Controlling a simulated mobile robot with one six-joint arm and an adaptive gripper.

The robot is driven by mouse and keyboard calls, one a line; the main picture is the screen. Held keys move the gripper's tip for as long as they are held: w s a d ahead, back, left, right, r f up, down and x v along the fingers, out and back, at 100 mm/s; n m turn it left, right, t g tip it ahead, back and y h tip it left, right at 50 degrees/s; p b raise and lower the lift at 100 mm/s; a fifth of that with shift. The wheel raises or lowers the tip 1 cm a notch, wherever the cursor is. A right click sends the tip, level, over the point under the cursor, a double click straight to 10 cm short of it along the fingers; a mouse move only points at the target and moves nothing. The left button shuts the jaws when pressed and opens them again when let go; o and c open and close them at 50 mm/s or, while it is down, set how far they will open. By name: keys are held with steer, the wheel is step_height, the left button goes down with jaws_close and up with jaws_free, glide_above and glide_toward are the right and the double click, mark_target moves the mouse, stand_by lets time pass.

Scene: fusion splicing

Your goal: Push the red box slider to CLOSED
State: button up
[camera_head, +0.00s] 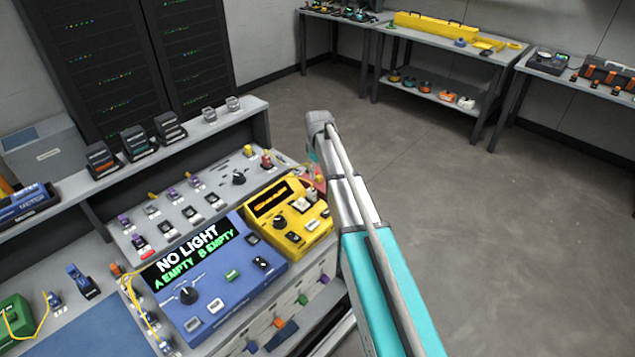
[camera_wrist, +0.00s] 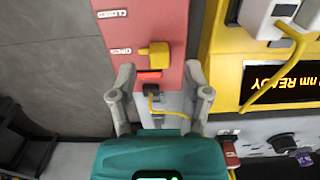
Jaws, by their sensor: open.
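The red box (camera_wrist: 175,25) stands upright in the picture at the top centre of the wrist view. Its yellow slider knob (camera_wrist: 154,56) sits beside the lower of two small white labels, whose text is too small to read surely. My gripper (camera_wrist: 160,72) is open, its fingertips apart on either side just below the knob, with nothing clearly held between them. A black plug with a yellow cable (camera_wrist: 152,92) lies between the fingers, under a bright red strip. In the head view only a sliver of the red box (camera_head: 320,180) shows beside my arm, which hides my fingertips.
The yellow meter (camera_head: 290,215), reading READY in the wrist view, stands close to the red box. A blue tester (camera_head: 212,275) shows NO LIGHT. Yellow cable loops hang near the meter. Open floor (camera_head: 440,150) lies beyond my arm, with side tables at the back.

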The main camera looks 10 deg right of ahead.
mark_target(320, 178)
steer(key=shift+f+b, duration=1.05)
steer(key=shift+f, duration=0.25)
jaws_close()
